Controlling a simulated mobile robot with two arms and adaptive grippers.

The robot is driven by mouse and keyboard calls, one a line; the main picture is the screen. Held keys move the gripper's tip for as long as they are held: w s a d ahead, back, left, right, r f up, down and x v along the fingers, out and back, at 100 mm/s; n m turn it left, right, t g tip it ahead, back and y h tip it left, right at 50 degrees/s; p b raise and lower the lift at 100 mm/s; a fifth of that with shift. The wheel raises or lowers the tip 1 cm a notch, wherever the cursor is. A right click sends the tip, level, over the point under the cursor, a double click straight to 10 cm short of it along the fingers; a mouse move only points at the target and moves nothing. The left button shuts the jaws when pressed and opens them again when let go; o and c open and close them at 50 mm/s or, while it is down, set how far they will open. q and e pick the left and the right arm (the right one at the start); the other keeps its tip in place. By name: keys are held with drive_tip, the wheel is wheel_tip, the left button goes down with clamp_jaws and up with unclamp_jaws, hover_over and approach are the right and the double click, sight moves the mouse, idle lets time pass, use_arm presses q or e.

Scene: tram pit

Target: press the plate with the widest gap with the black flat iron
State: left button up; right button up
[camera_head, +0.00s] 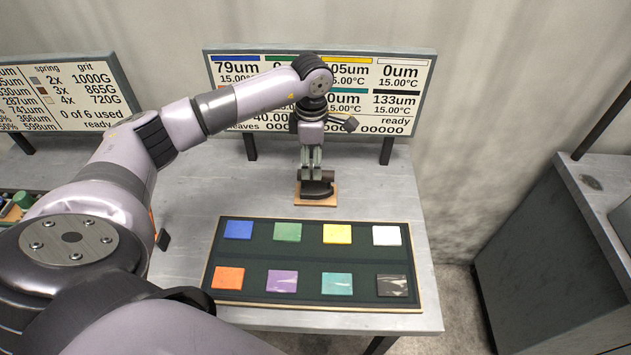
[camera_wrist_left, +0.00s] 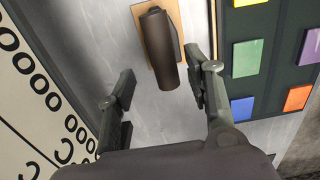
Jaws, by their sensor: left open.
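The black flat iron (camera_head: 318,188) stands on a small wooden board (camera_head: 316,201) behind the tray. In the left wrist view its dark rounded handle (camera_wrist_left: 160,48) points toward the jaws, with the board (camera_wrist_left: 140,22) beneath. My left gripper (camera_head: 312,168) points down at the iron. In the left wrist view it (camera_wrist_left: 163,88) is open, one finger to each side of the handle's near end, holding nothing. Coloured plates lie in two rows, including the blue (camera_head: 239,230), yellow (camera_head: 337,234), white (camera_head: 387,236), orange (camera_head: 228,278) and black plate (camera_head: 392,286). My right gripper is out of view.
The dark tray (camera_head: 311,259) has a wooden rim. A display board (camera_head: 395,74) behind reads 79um under blue, 0um under white and 133um under black; my arm hides parts. Another board (camera_head: 60,100) stands left. A grey cabinet (camera_head: 560,250) is at right.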

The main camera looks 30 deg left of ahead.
sight(316, 183)
use_arm(q)
drive_tip(key=f+p, duration=0.1)
drive_tip(key=d+f+p, duration=0.1)
drive_tip(key=f, duration=0.1)
drive_tip(key=shift+f, duration=0.9)
drive_tip(key=shift+c, duration=0.4)
clamp_jaws()
drive_tip(key=shift+w+r, duration=0.1)
drive_tip(key=shift+r, duration=0.05)
